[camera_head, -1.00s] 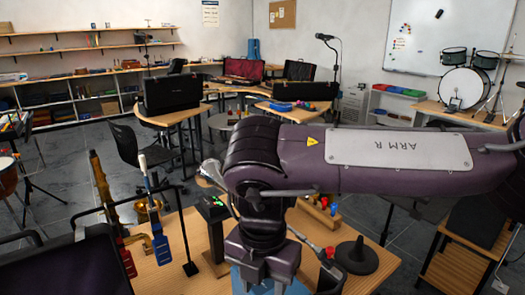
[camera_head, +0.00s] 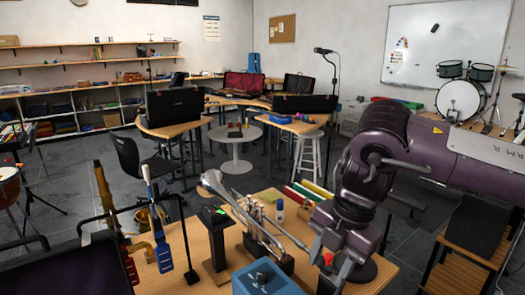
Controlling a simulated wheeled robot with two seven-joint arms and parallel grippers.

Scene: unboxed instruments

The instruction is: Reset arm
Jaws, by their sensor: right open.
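My right arm (camera_head: 372,165) is purple and comes in from the right edge, with its elbow bent and its lower part pointing down. My right gripper (camera_head: 340,284) is at the bottom of the view, over the front right part of the wooden table (camera_head: 222,240). It is open. My left gripper is not in view.
A silver horn-like instrument (camera_head: 222,190) leans on a dark stand left of my right arm. Blue (camera_head: 158,235) and brown (camera_head: 105,190) instruments stand further left. A dark round base (camera_head: 370,270) is close behind the gripper. A white stool (camera_head: 308,150) stands beyond the table.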

